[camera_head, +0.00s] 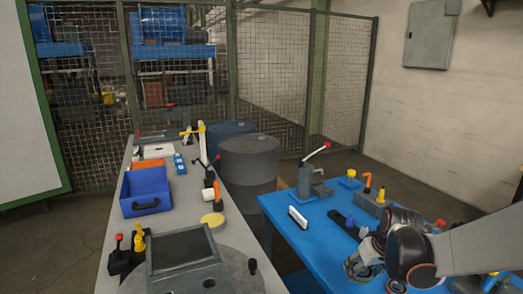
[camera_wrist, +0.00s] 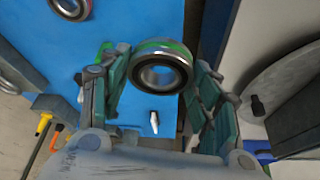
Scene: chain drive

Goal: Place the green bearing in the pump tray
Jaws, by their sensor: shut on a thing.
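The green bearing (camera_wrist: 163,70), a steel ring with a dark seal and a green band, sits between the fingertips of my gripper (camera_wrist: 157,64) in the wrist view. My gripper is shut on it, and the blue table top shows behind it. In the head view my gripper (camera_head: 364,266) is at the near left part of the blue table. A dark grey square tray (camera_head: 181,250) stands on a round grey plate at the near end of the grey table. A blue bin (camera_head: 146,193) stands farther back. I cannot tell which of them is the pump tray.
Drums (camera_head: 249,160) stand behind.

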